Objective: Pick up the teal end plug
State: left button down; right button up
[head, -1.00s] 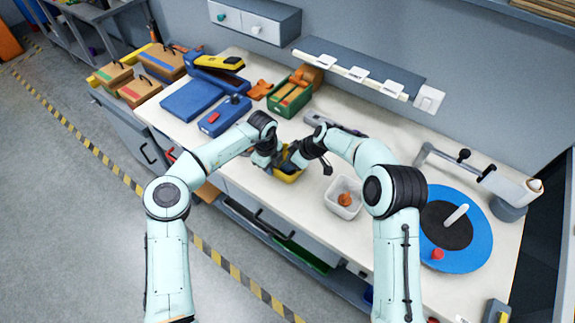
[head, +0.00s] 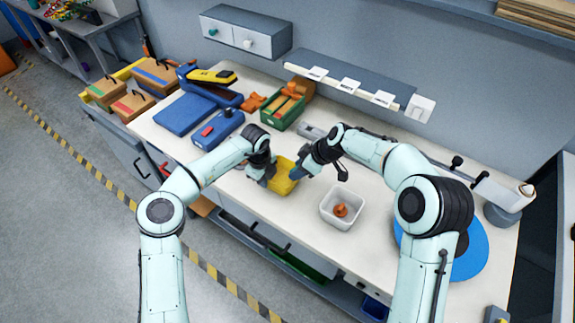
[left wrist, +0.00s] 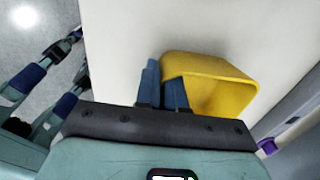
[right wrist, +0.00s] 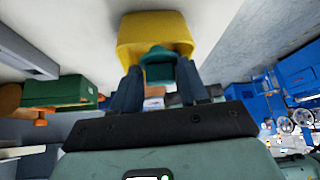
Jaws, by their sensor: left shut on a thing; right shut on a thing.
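The teal end plug (right wrist: 160,62) shows in the right wrist view, between the fingertips of my right gripper (right wrist: 158,80), which is shut on it. A yellow bin (head: 284,182) stands on the bench in the head view; it also shows in the right wrist view (right wrist: 152,28), just beyond the plug. My right gripper (head: 298,173) is at the bin's right side. My left gripper (head: 268,172) is at the bin's left side, shut on its wall; the left wrist view shows the bin (left wrist: 215,80) at the fingers. The plug is hidden in the head view.
A green box (head: 282,118) with orange parts is behind. A blue disc (head: 472,252) lies at right, partly behind my right arm. Bench between the two bins is clear.

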jog(key=s+d, duration=0.3)
jog(key=d, duration=0.1)
jog(key=s+d, duration=0.2)
jog(key=d, duration=0.1)
jog(key=s+d, duration=0.3)
jog(key=d, duration=0.1)
jog(key=shift+s+d, duration=0.3)
jog(key=shift+d, duration=0.05)
notch_tip(320, 180, up, 9)
jog(key=shift+f, duration=0.2)
dwell(0.6)
pick_arm(q)
jog(key=c, duration=1.2)
grip_release()
jog(key=shift+o, duration=0.2)
jog(key=shift+r, duration=0.1)
notch_tip(320, 180, up, 12)
jog(key=s, duration=0.1)
jog(key=shift+a, duration=0.3)
